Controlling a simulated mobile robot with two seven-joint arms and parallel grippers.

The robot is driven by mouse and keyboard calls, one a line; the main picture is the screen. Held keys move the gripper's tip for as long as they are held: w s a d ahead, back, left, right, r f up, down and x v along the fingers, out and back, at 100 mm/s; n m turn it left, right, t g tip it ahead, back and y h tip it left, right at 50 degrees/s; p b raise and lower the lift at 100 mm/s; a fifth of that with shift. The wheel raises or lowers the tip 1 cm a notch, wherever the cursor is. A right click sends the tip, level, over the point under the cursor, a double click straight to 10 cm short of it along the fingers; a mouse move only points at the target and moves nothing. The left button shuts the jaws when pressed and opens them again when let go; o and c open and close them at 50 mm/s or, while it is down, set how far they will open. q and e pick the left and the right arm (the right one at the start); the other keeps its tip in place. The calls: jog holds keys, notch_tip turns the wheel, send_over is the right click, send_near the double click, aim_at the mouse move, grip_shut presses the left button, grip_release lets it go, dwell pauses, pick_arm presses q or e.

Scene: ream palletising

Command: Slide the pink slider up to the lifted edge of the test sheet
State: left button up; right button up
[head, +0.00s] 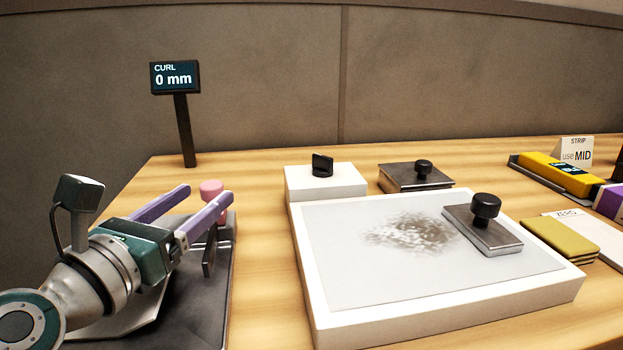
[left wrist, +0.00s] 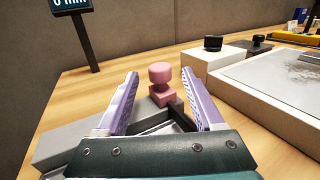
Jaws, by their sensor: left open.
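The pink slider (head: 211,190) has a round knob and stands at the far end of a dark flat base (head: 205,310). It also shows in the left wrist view (left wrist: 161,80), with its knob above a narrower neck and a block. My left gripper (head: 209,194) is open, its purple fingers on either side of the slider as seen in the left wrist view (left wrist: 160,74). My right gripper is not in view.
A display (head: 175,78) reads "CURL 0 mm" on a post behind. A dark upright plate (head: 209,256) stands on the base. A white slab (head: 440,318) with a grey sheet and knobbed block (head: 485,230) is to the right. Bare wooden table (head: 262,250) lies between.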

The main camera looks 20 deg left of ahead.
aim_at(205, 194)
pick_arm(q)
jog(key=shift+w+a, duration=0.15)
jog(key=shift+w, duration=1.8)
jog(key=shift+c, duration=0.2)
grip_shut()
